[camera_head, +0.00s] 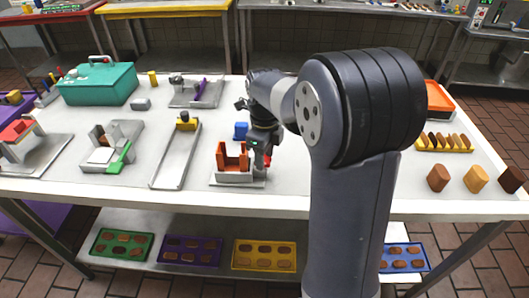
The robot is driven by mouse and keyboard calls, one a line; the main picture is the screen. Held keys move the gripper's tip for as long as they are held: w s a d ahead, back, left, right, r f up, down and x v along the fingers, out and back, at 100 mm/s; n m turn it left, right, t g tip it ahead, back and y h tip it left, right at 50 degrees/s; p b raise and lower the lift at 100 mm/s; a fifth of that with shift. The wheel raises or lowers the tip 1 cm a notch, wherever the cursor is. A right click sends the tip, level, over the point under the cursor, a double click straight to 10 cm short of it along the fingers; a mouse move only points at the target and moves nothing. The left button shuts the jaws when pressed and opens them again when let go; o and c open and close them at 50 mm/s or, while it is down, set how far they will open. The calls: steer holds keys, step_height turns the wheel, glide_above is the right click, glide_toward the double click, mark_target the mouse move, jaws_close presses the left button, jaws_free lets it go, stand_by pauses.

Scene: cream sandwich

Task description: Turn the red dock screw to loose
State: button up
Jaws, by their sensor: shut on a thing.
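The dock stands near the front middle of the white table: an orange-red cradle (228,160) on a grey base plate (230,183). My gripper (261,150) points down at the right side of the dock, close against it. A small bit of the red dock screw (268,161) shows at my fingertips, and the gripper is shut on it. The fingers and most of the screw are small and partly hidden by my wrist, so the screw's turn angle cannot be read.
A blue block (241,130) stands just behind the dock. A grey tray with a yellow piece (186,121) lies to the left, with a green-handled fixture (122,156) beyond. Brown and tan pieces (475,179) stand at the right. My arm hides the table's middle right.

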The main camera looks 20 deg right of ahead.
steer(key=n+p, duration=0.1)
steer(key=n, duration=0.3)
steer(key=shift+w+r+n+p, duration=0.1)
steer(key=shift+n+p, duration=0.2)
steer(key=shift+p, duration=0.05)
steer(key=n+p, duration=0.1)
steer(key=n, duration=0.4)
steer(key=shift+w, duration=0.1)
steer(key=n+p, duration=0.1)
steer(key=n, duration=0.4)
steer(key=shift+w+n, duration=0.15)
steer(key=shift+n, duration=0.25)
steer(key=n+p, duration=0.1)
steer(key=n, duration=0.3)
steer(key=o, duration=1)
steer(key=shift+c, duration=0.2)
